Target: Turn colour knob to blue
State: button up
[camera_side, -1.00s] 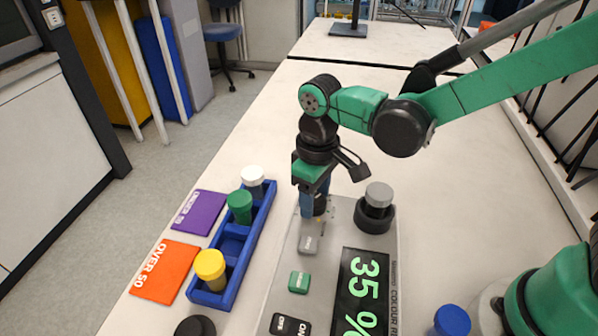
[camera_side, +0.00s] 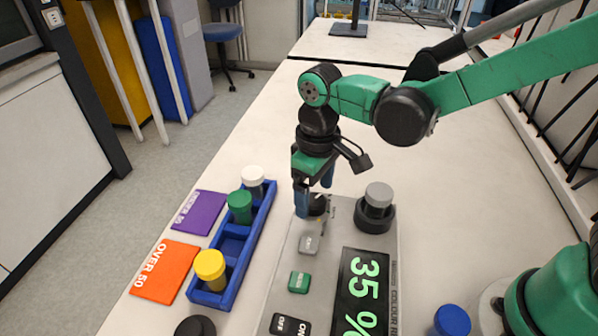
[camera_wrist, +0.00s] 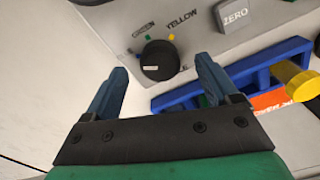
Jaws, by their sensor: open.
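The colour knob (camera_wrist: 158,58) is a round black knob with a white mark, on the sloping end of the grey instrument. In the wrist view the mark is on its left side. Labels GREEN and YELLOW show around it; another label is mostly hidden, with only an E showing. In the side view the knob (camera_side: 319,206) is partly hidden by my gripper. My gripper (camera_wrist: 162,68) is open, its two blue fingers one on each side of the knob. It also shows in the side view (camera_side: 315,192). I cannot tell whether either finger touches the knob.
A blue rack (camera_side: 236,232) with white-, green- and yellow-capped vials stands left of the instrument. Purple (camera_side: 200,212) and orange (camera_side: 166,270) mats lie beyond it. A grey-capped vial (camera_side: 379,196) stands in the instrument's black well. The display (camera_side: 360,290) reads 35 %. A blue cap (camera_side: 452,320) is at lower right.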

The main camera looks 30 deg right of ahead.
aim_at(315, 199)
jog(key=shift+r, duration=2.2)
jog(key=s+d+r+m+t, duration=0.1)
jog(key=s+d+m+t, duration=0.1)
jog(key=d, duration=0.4)
jog(key=s+d+r+m+t, duration=0.2)
jog(key=s+d+m+t, duration=0.1)
jog(key=d+t, duration=0.2)
jog(key=shift+d, duration=0.4)
